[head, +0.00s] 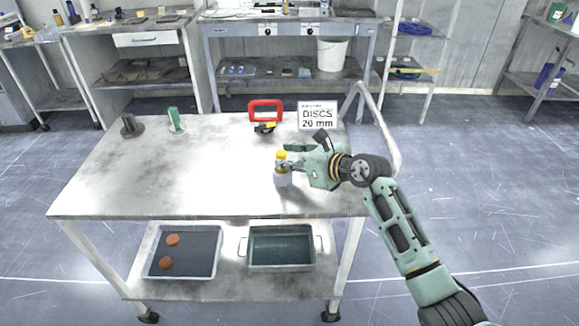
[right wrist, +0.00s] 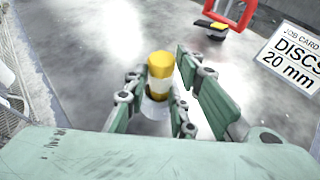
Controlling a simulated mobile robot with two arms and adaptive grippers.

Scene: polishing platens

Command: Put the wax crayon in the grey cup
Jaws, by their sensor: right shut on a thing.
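The wax crayon (head: 281,155) is a yellow cylinder with a white band, held upright near the front right of the table. It also shows in the right wrist view (right wrist: 161,66). My right gripper (head: 285,166) is shut on the crayon; its fingers flank it in the right wrist view (right wrist: 158,97). The pale grey cup (head: 283,180) stands on the table directly below the fingers. In the right wrist view the cup (right wrist: 154,123) is partly hidden by the gripper. The crayon's lower end is hidden, so I cannot tell how far it is inside the cup. My left gripper is out of view.
A job card (head: 317,116), a red frame (head: 266,106) and a yellow-black item (head: 264,128) stand behind the cup. A green item (head: 175,120) and a dark cylinder (head: 131,127) stand at the back left. The table's left and middle are clear.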

